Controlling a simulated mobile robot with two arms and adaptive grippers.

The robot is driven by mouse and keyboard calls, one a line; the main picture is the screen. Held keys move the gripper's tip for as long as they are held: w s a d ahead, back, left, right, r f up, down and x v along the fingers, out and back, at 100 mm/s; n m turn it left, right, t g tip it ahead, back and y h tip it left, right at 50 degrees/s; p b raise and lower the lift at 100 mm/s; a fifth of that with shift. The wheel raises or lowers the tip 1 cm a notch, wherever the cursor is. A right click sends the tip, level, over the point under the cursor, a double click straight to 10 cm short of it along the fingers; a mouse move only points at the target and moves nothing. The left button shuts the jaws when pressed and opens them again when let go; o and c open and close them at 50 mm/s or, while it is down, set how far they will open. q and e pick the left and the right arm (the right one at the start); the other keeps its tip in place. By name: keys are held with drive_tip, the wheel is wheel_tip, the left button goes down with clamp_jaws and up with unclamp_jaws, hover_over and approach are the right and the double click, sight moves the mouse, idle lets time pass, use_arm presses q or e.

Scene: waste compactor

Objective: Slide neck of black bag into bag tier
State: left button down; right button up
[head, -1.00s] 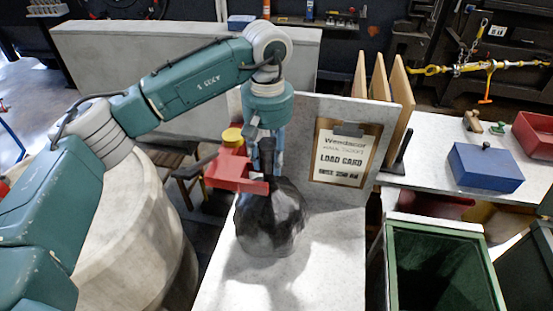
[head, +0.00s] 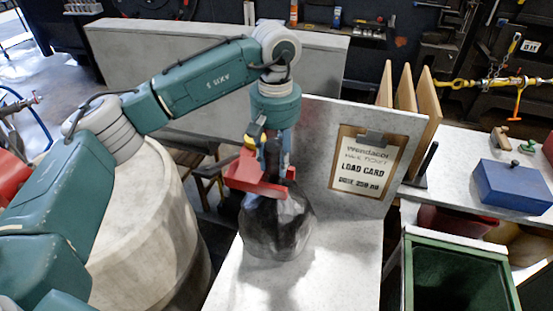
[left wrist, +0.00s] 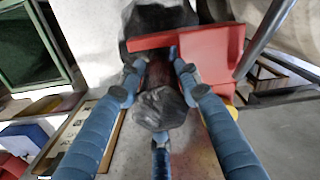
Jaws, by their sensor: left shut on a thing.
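The black bag (head: 278,228) stands on the pale bench top, bulging below the red bag tier (head: 250,180). My left gripper (head: 272,150) points down and is shut on the bag's neck. In the left wrist view its blue fingers (left wrist: 158,75) close around the neck, and the gathered top of the bag (left wrist: 160,108) sticks up between them. The red tier (left wrist: 215,50) lies right beside the neck there, with a bar crossing over the bag body. In the head view red shows on both sides of the neck. How deep the neck sits is hidden. My right gripper is not in view.
An upright grey panel with a load card (head: 366,165) stands right of the bag. A green bin (head: 455,248) is at the lower right, with a blue box (head: 514,186) on the bench behind. A large pale drum (head: 150,225) stands at left.

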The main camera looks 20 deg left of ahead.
sight(276, 144)
use_arm(q)
drive_tip(key=shift+f+b, duration=0.2)
drive_tip(key=shift+b, duration=0.2)
idle(0.4)
drive_tip(key=c, duration=0.5)
unclamp_jaws()
drive_tip(key=shift+s+f, duration=0.1)
drive_tip(key=shift+r+p, duration=2.2)
drive_tip(key=shift+r, duration=1.9)
drive_tip(key=shift+f, duration=0.1)
